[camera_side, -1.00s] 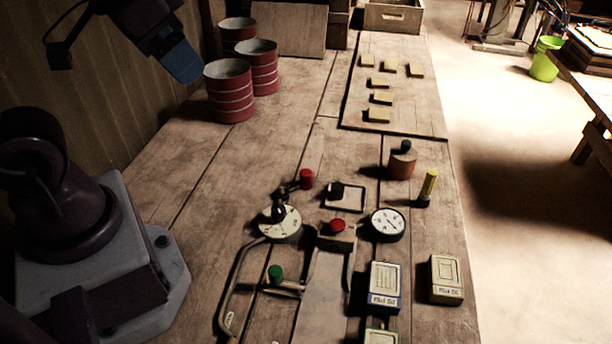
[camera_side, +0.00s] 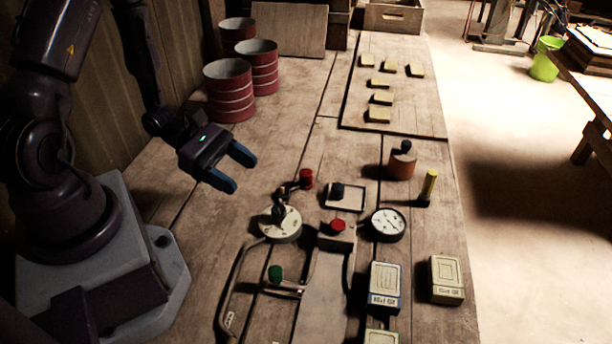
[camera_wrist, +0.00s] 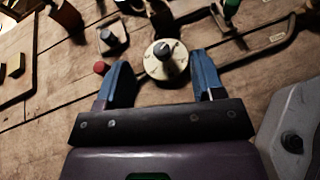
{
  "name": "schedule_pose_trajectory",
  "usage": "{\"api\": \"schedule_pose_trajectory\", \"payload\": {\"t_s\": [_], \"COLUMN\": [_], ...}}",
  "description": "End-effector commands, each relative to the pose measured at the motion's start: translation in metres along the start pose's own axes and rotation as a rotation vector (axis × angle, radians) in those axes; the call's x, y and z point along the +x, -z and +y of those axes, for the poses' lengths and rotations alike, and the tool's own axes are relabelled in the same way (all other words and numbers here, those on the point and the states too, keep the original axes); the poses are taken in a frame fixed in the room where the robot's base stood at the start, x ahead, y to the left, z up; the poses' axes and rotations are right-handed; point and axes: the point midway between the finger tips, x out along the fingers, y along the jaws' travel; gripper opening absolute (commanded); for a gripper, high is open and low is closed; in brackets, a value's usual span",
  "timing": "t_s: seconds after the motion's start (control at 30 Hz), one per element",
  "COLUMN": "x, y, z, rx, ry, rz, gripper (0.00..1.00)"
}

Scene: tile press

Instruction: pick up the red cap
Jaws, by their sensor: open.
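A small red cylinder, which I take for the red cap (camera_side: 306,178), stands on the bench at the end of a dark piece. In the wrist view the red cap (camera_wrist: 100,67) shows just left of the left fingertip. A separate red button (camera_side: 337,226) sits on a small box nearer the camera. My gripper (camera_side: 240,172) is open and empty, above the bench and to the left of the red cap. In the wrist view my gripper (camera_wrist: 159,72) has its blue fingers apart, with the round dial beyond and between them.
A round dial with a knob (camera_side: 280,223) stands close to the cap, with a small square tray (camera_side: 346,207) to its right. Red drums (camera_side: 229,95) stand behind left.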

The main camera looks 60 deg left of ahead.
Motion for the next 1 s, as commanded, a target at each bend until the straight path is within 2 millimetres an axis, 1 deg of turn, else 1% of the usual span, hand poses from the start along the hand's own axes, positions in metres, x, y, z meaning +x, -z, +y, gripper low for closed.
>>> {"api": "schedule_pose_trajectory", "payload": {"t_s": [0.03,0.1,0.2,0.23,0.3,0.37,0.47,0.57,0.7,0.8,1.0], "x": [0.003,0.004,0.002,0.0,-0.005,-0.009,-0.005,0.009,0.033,0.045,0.058], "y": [0.017,0.035,0.051,0.054,0.057,0.059,0.059,0.06,0.062,0.063,0.064], "z": [0.007,0.019,0.036,0.042,0.054,0.06,0.067,0.074,0.088,0.096,0.104], "rx": [-0.113,-0.221,-0.301,-0.309,-0.313,-0.315,-0.304,-0.297,-0.298,-0.298,-0.299], "ry": [-0.103,-0.238,-0.385,-0.422,-0.492,-0.53,-0.554,-0.55,-0.549,-0.55,-0.551], "rz": [-0.021,-0.03,-0.02,-0.016,-0.006,0.001,0.001,0.001,0.001,0.002,0.002], "gripper": [0.62,0.62,0.62,0.62,0.62,0.62,0.62,0.62,0.62,0.62,0.62]}}
